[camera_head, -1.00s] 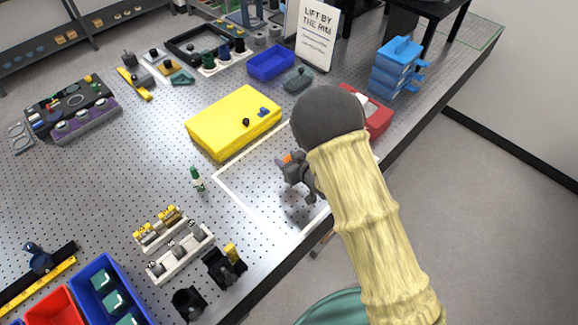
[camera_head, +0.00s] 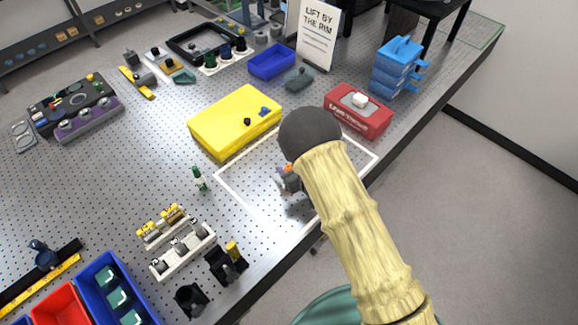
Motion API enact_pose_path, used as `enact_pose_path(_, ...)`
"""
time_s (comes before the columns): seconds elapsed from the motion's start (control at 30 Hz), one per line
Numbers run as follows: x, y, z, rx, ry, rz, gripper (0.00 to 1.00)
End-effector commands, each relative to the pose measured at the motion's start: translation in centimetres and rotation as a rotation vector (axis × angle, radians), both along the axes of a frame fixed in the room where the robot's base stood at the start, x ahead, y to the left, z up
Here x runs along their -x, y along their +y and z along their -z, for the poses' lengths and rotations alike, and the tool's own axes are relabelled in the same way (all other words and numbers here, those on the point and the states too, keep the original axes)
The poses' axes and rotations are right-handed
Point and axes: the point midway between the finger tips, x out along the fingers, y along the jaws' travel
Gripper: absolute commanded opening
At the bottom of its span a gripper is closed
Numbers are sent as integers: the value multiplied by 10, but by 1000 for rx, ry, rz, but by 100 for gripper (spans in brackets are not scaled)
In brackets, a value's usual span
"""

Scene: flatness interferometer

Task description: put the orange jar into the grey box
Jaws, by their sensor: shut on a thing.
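My gripper (camera_head: 287,184) is low over the white-outlined area near the table's front edge, mostly hidden behind my own forearm and wrist. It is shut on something. A small orange patch (camera_head: 288,168) shows right at the gripper and seems to be the orange jar; most of it is hidden. I cannot make out a grey box for certain. A small dark grey piece (camera_head: 298,79) stands beyond the yellow case, but I cannot tell whether it is a box.
A yellow case (camera_head: 235,122) lies behind the outlined area (camera_head: 240,200), and a red tissue box (camera_head: 357,110) is at its far right. A small green bottle (camera_head: 198,178) stands to the left. A blue tray (camera_head: 271,62) and a sign (camera_head: 316,33) stand farther back.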

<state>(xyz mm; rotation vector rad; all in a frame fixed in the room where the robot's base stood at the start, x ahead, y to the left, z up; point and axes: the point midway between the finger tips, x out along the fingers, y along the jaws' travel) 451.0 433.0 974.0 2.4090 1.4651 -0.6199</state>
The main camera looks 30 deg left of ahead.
Motion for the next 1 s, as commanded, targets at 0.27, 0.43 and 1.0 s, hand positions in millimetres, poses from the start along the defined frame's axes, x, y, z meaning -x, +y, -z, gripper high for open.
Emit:
enact_pose_path(0.27,0,0,4,0,0,1,18)
enact_pose_path(0.43,0,-1,3,1,1,1,63)
enact_pose_path(1.0,9,-20,-10,1,1,5,63)
